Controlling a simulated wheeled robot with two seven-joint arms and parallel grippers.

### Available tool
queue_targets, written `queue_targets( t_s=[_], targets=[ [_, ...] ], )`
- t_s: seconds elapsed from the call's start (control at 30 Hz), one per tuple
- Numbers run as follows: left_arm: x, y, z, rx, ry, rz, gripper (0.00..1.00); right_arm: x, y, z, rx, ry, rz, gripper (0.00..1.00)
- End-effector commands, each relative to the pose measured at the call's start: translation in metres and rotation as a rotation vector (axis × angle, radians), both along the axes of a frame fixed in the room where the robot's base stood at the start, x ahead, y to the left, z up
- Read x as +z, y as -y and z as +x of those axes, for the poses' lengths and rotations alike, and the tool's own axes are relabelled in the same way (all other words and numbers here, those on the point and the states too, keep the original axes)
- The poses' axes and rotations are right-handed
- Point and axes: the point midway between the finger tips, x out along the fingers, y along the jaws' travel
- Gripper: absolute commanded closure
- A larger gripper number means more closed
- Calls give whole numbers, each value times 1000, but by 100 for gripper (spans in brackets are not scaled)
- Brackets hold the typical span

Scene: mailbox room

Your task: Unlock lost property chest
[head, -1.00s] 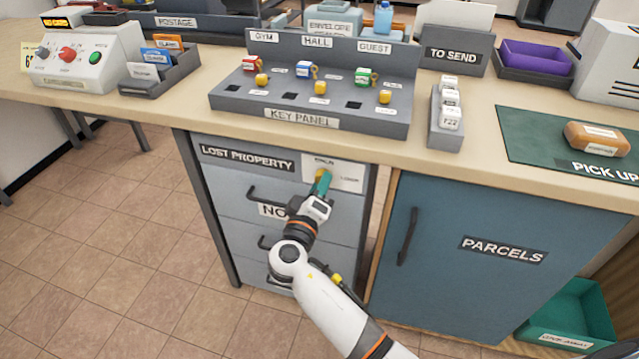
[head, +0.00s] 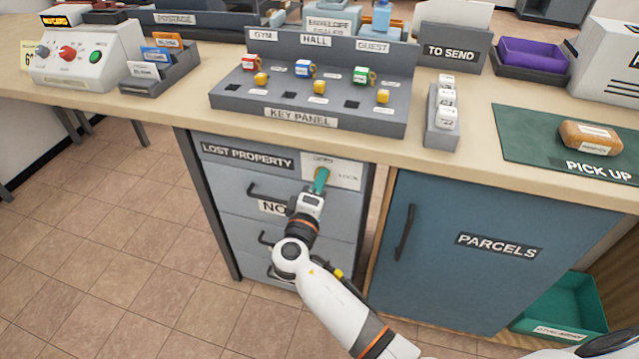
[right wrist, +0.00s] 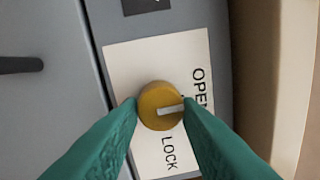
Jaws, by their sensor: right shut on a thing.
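The lost property chest (head: 340,215) is a grey drawer unit under the counter. Its white lock plate (head: 348,175) is at the top right of its front. The round yellow lock knob (right wrist: 160,106) sits on this plate (right wrist: 130,72) in the right wrist view. Its white mark points right, toward the end of the word OPEN; LOCK is printed below. My right gripper (head: 320,180) has its green fingers on both sides of the knob and is shut on it. In the head view the fingers mostly hide the knob. My left gripper is not in view.
The counter (head: 160,107) overhangs just above the lock plate. The key panel (head: 240,98) stands on it above the chest. Drawer handles (head: 264,194) stick out left of my gripper. The blue parcels cabinet (head: 470,285) is to the right.

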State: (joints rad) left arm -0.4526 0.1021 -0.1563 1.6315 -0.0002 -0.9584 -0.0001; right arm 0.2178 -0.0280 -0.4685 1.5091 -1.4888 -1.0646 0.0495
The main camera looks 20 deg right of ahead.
Motion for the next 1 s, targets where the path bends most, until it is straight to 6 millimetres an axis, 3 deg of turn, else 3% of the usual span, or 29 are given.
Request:
queue_targets(
  t_s=[0.17,0.2,0.3,0.67,1.0],
  targets=[
    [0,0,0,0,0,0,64,-1,-1,0,2,-3,-2,92],
    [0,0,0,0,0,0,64,-1,-1,0,2,-3,-2,64],
    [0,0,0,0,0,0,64,-1,-1,0,2,-3,-1,48],
    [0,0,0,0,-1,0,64,-1,-3,-4,1,-2,1,47],
    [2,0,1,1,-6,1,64,-6,-38,-56,3,-3,2,47]
  ],
)
